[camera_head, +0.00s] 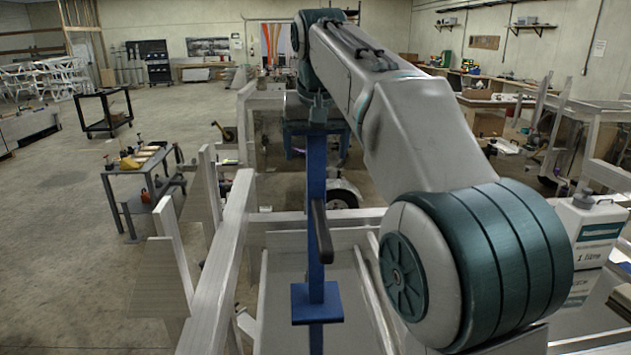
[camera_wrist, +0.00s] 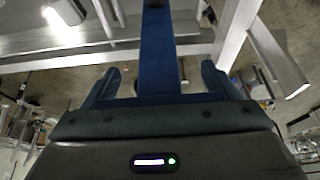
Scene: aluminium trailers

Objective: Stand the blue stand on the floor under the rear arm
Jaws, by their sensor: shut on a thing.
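The blue stand (camera_head: 317,175) is a tall post with a square blue plate (camera_head: 316,303) low on it and a dark handle (camera_head: 322,232) on its side. It hangs upright from my gripper (camera_head: 313,108) in front of the aluminium trailer. In the wrist view the stand (camera_wrist: 158,45) runs between the fingers of my gripper (camera_wrist: 160,77), which is shut on it. The stand's lower end runs out of the head view. I cannot tell which trailer part is the rear arm.
The trailer's aluminium side rail (camera_head: 222,265) runs close to the left of the stand, and a cross rail (camera_head: 285,217) lies behind it. A grey work table (camera_head: 140,165) with tools stands at left. A white canister (camera_head: 588,228) is at right. The concrete floor (camera_head: 60,250) at left is open.

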